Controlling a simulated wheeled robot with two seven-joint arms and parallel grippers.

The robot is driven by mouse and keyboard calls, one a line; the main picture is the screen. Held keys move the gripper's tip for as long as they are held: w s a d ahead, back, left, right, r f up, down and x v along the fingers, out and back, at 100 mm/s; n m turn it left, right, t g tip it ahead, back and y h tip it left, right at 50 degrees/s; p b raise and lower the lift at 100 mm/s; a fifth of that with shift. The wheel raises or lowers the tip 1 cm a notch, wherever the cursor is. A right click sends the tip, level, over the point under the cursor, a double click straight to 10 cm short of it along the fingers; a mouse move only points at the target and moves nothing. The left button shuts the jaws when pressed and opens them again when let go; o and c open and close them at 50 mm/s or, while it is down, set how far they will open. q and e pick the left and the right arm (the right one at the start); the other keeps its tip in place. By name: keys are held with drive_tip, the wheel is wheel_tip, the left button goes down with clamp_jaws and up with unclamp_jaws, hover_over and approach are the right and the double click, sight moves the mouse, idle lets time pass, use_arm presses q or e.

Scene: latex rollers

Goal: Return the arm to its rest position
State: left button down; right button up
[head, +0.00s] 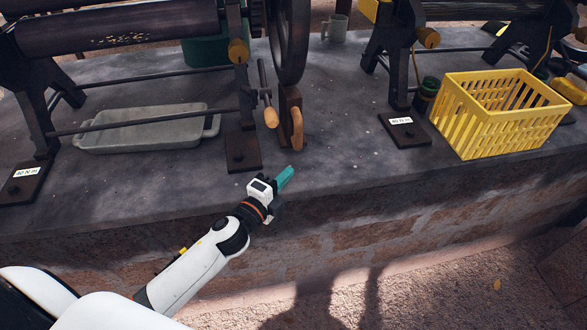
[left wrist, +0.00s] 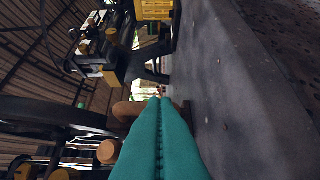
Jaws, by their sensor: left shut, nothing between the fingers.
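My left arm reaches in from the lower left in the head view. Its left gripper (head: 286,177) has teal fingers and is held over the front edge of the dark stone counter (head: 330,165). The teal fingers also show in the left wrist view (left wrist: 159,135), pressed together along their length with nothing between them. The fingertips are just in front of the crank's wooden handle (head: 297,129), apart from it in the head view. My right gripper is not in view.
Roller machines stand on the counter, one with a large roller (head: 115,28) and a black wheel (head: 289,40). A grey tray (head: 150,130) lies under the left machine. A yellow crate (head: 480,130) stands at the right. The counter's front strip between them is mostly clear.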

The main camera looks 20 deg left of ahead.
use_arm(q)
drive_tip(key=s, duration=0.4)
drive_tip(key=shift+s+a+r, duration=0.1)
drive_tip(key=shift+s+a, duration=0.2)
drive_tip(key=shift+s, duration=0.05)
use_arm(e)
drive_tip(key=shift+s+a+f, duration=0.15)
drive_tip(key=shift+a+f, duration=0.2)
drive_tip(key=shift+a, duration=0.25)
